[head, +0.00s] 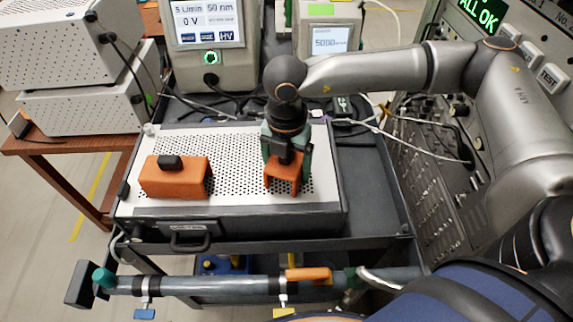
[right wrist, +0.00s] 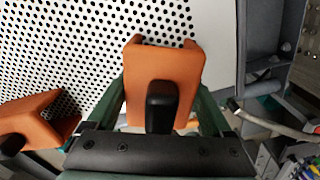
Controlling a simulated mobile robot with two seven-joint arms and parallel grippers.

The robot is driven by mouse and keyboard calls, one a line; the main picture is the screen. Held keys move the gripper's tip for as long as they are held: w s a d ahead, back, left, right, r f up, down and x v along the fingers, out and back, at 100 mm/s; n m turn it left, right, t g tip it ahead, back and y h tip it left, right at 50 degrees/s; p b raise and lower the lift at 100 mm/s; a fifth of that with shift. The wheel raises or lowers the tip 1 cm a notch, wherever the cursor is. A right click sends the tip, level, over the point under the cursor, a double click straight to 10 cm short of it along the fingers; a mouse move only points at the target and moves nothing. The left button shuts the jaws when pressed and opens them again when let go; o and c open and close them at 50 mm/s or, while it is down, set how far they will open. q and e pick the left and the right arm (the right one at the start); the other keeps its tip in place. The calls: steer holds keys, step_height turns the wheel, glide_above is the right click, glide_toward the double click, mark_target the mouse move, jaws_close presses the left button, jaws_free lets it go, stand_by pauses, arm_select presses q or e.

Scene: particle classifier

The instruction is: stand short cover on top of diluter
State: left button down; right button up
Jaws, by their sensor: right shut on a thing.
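The short cover (head: 281,184) is an orange U-shaped piece with a black knob. My right gripper (head: 287,160) comes down over it from above and is shut on it, with green fingers at its sides. In the right wrist view the cover (right wrist: 165,62) sits upright between the fingers. It is over the right part of the diluter's white perforated top (head: 229,165); I cannot tell whether it touches. The diluter is a wide dark-sided box with a front handle. My left gripper is not in view.
A longer orange cover (head: 174,181) with a black knob stands on the left part of the perforated top; it also shows in the right wrist view (right wrist: 38,119). Instruments with screens (head: 212,30) and cables stand behind. A grey control panel (head: 432,150) rises at the right.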

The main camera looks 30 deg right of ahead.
steer(key=shift+f, duration=0.2)
steer(key=shift+f, duration=0.15)
steer(key=o, duration=1.2)
step_height(320, 180, up, 12)
steer(key=shift+r+b, duration=0.25)
steer(key=shift+b, duration=0.2)
